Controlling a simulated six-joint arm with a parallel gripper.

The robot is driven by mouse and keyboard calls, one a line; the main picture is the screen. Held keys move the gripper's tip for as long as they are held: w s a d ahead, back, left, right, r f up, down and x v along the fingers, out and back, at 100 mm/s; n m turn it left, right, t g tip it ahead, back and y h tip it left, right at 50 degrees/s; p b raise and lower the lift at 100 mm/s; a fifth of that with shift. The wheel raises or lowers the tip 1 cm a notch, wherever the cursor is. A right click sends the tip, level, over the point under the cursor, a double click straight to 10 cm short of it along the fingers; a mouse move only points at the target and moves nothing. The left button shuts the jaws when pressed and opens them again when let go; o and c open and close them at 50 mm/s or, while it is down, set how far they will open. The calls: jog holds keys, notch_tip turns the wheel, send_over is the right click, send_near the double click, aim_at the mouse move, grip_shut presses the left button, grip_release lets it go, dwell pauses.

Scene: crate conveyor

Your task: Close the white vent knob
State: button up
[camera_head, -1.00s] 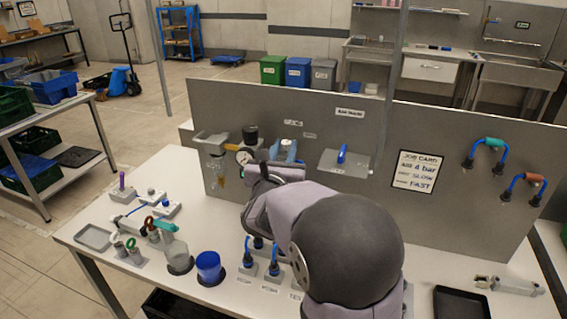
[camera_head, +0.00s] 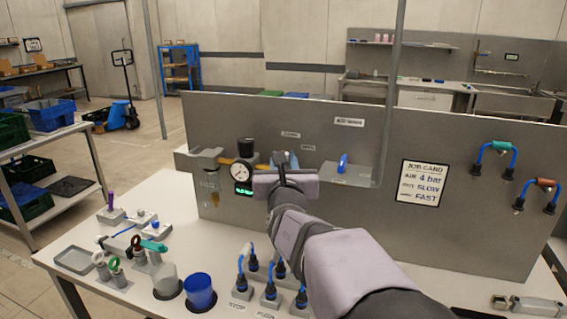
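I cannot pick out the white vent knob for certain; it may be hidden behind my arm. My gripper (camera_head: 282,168) reaches up to the grey panel (camera_head: 450,145), just right of the round gauge (camera_head: 243,171). A blue-and-white fitting (camera_head: 293,158) on the panel shows just beyond it, partly covered. My wrist hides the fingertips, so I cannot see whether they are open, shut or touching anything.
A black-topped regulator (camera_head: 249,146) and a green display (camera_head: 243,188) sit left of my gripper. A blue lever (camera_head: 343,163) on a light plate stands to the right. Blue-hosed plugs (camera_head: 270,290) and a blue cup (camera_head: 200,290) stand on the bench below.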

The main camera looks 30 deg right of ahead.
jog(key=shift+r, duration=0.1)
jog(key=o, duration=1.1)
jog(key=shift+c, duration=0.2)
jog(key=v, duration=0.7)
jog(key=shift+b, duration=0.35)
jog(key=shift+s+a, duration=0.1)
